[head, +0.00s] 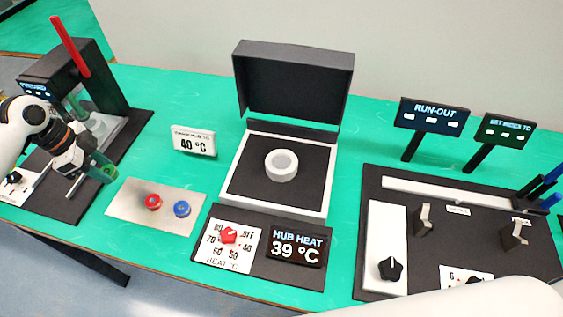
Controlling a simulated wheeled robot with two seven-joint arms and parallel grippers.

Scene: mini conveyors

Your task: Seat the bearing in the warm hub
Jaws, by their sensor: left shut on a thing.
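The hub (282,165), a thick white ring with a grey centre, lies on the dark floor of the open heater box (237,203). My left gripper (98,168) is shut on a small green cylindrical piece (104,171) in front of the press at the left, well away from the hub. I cannot tell whether this piece is the bearing. A red round piece (153,201) and a blue round piece (182,209) sit on a beige plate (130,211). My right gripper is not in view.
The heater's lid (295,82) stands raised. Its display (297,247) reads HUB HEAT 39 °C, beside a red dial (228,235). A sign (194,142) reads 40 °C. A press (50,72) with a red lever stands left, the run-out station (431,115) right.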

